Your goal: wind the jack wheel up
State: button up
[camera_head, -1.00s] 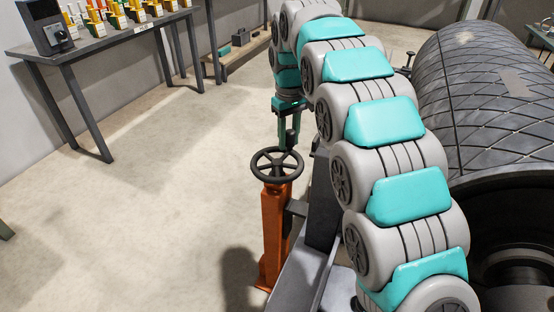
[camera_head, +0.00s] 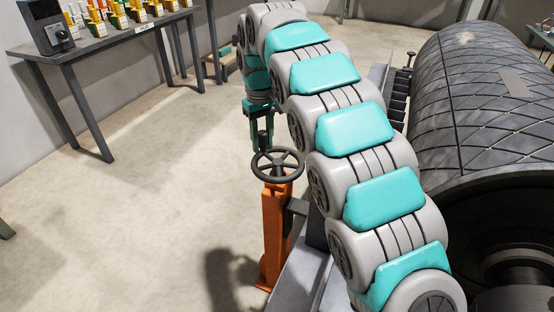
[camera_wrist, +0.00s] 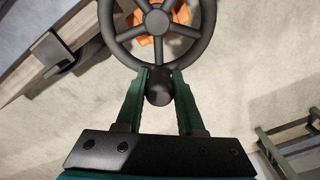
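The jack wheel (camera_head: 278,164) is a dark spoked handwheel on top of an orange jack post (camera_head: 276,225). In the wrist view the wheel (camera_wrist: 157,22) fills the top, with a dark round knob (camera_wrist: 159,88) at its near rim. My gripper (camera_head: 262,148) is at the far-left side of the wheel, pointing down. In the wrist view its two green fingers (camera_wrist: 159,75) stand apart, one on each side of the knob. I cannot tell whether they touch it.
A large dark roller (camera_head: 480,100) lies on the right beside the grey conveyor frame (camera_head: 300,280). A table (camera_head: 90,45) with small parts stands at the back left. The floor (camera_head: 130,210) left of the jack is clear.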

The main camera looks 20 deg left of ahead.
jog(key=o, duration=0.4)
jog(key=shift+d, duration=0.1)
jog(key=shift+o, duration=0.2)
jog(key=shift+r, duration=0.2)
jog(key=shift+w+r+p, duration=0.1)
jog(key=shift+r+p, duration=1.4)
jog(key=shift+r, duration=1.85)
